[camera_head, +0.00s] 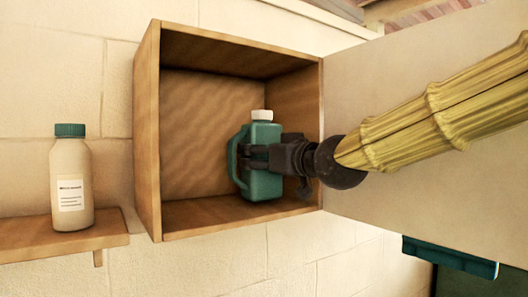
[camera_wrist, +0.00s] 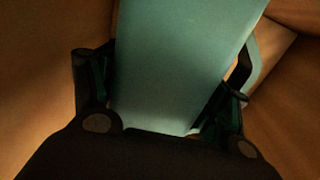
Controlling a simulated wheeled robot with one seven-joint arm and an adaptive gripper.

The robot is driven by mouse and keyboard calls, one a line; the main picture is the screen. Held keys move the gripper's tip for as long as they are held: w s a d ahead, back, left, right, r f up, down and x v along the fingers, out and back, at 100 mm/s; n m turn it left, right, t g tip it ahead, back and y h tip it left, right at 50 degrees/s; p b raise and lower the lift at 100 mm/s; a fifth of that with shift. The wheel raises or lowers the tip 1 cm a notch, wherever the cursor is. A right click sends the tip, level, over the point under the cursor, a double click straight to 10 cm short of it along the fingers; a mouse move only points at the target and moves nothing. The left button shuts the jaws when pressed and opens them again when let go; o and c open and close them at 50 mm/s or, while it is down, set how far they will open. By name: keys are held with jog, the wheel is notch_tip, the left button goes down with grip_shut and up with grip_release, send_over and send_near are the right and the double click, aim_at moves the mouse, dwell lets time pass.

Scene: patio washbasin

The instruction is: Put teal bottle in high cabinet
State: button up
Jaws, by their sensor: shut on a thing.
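The teal bottle (camera_head: 262,182) has a white cap and a side handle. It is upright inside the open wooden cabinet (camera_head: 148,130) on the wall, near the cabinet floor. I cannot tell whether its base touches the floor. My gripper (camera_head: 258,158) reaches in from the right and is shut on the bottle's body. In the wrist view the teal bottle (camera_wrist: 180,65) fills the middle, with the fingers of my gripper (camera_wrist: 165,95) on both sides of it. The bottle's far side is hidden there.
The cabinet door (camera_head: 420,150) stands swung open to the right, behind my arm. A beige bottle with a green cap (camera_head: 72,180) stands on a wooden shelf (camera_head: 105,232) at the left. A teal object (camera_head: 450,257) is below the door. The cabinet's left side is empty.

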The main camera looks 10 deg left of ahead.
jog(key=shift+w+f, duration=0.1)
jog(key=shift+f, duration=0.1)
jog(key=shift+d, duration=0.1)
jog(key=shift+f, duration=0.1)
jog(key=o, duration=1.7)
jog(key=shift+f, duration=0.1)
